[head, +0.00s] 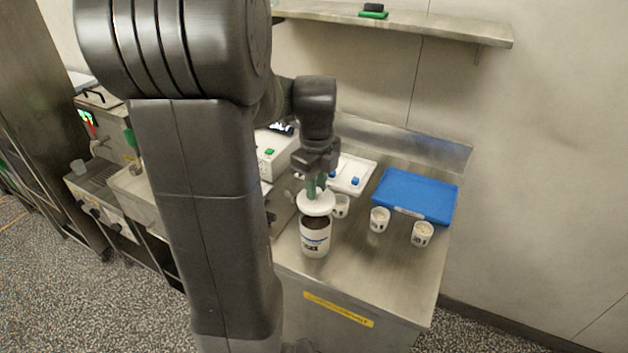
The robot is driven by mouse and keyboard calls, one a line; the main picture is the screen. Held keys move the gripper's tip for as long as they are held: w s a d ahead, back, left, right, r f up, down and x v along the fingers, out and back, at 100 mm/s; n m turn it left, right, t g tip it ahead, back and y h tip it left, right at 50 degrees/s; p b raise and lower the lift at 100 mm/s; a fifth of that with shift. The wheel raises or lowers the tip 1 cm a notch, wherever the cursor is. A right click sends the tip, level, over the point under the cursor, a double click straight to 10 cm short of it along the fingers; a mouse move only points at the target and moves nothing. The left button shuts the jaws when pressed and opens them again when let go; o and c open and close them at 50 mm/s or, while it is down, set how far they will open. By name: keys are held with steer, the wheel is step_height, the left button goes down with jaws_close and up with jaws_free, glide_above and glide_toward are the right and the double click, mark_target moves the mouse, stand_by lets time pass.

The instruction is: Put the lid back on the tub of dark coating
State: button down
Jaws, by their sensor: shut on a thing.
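The tub of dark coating (315,241) is a white cylinder with a printed label, standing upright near the left front of the steel table. Its dark contents show at the open front of its mouth. My gripper (317,190) points down over the tub, its green fingers shut on the round white lid (317,204). The lid is above the back part of the tub's mouth and hides it. I cannot tell whether the lid touches the rim at the back.
Small white cups stand close behind the tub (341,206) and to its right (380,219), (422,233). A blue board or tray (415,195) and a white tray (355,172) lie at the back. The table's right front (385,270) is clear.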

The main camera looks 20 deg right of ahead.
mark_target(316, 203)
step_height(316, 203, down, 5)
steer(key=b, duration=0.3)
steer(key=shift+w+b, duration=0.15)
steer(key=shift+b, duration=0.15)
steer(key=shift+f, duration=0.4)
steer(key=shift+f, duration=0.15)
stand_by(2.0)
steer(key=c, duration=0.7)
jaws_free()
steer(key=shift+r+p, duration=3.05)
steer(key=shift+r, duration=0.5)
